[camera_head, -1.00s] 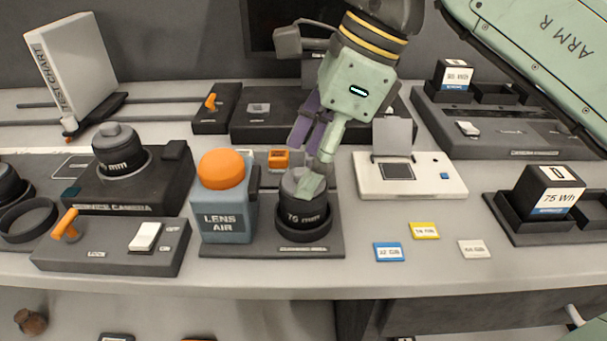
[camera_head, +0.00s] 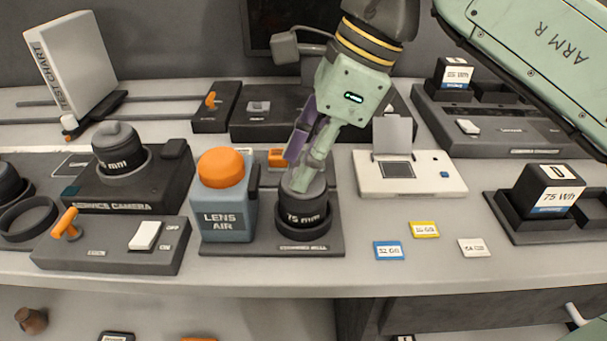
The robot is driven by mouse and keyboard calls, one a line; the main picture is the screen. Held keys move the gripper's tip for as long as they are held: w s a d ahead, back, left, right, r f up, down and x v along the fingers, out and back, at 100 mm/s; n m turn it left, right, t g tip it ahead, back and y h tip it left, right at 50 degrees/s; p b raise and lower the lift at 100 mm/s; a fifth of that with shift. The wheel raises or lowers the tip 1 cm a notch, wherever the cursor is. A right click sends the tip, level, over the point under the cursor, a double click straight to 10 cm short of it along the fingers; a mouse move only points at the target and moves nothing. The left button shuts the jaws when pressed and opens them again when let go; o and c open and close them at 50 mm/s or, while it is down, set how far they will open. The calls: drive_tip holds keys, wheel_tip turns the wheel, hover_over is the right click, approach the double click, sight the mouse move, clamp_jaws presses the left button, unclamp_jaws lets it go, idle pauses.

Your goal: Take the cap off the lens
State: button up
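The lens (camera_head: 303,221), black and marked "75 mm", stands upright in a round holder on a dark base in the head view. Its grey cap (camera_head: 317,187) is on top, partly covered by my fingers. My gripper (camera_head: 303,178) comes down from the upper right, with its fingertips low at the cap. The near finger hides much of the far one, so whether they are closed on the cap is not clear. I see no clear gap between cap and lens.
A blue lens-air blower (camera_head: 225,218) with an orange top stands close left of the lens. A service camera (camera_head: 120,183) with another lens is farther left. A white device (camera_head: 409,180) with a raised lid and several small cards lie right. Bench front is mostly clear.

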drive_tip(key=shift+s+f, duration=0.15)
drive_tip(key=shift+f, duration=0.05)
drive_tip(key=shift+c, duration=0.9)
drive_tip(key=shift+o, duration=0.6)
drive_tip(key=shift+s, duration=0.1)
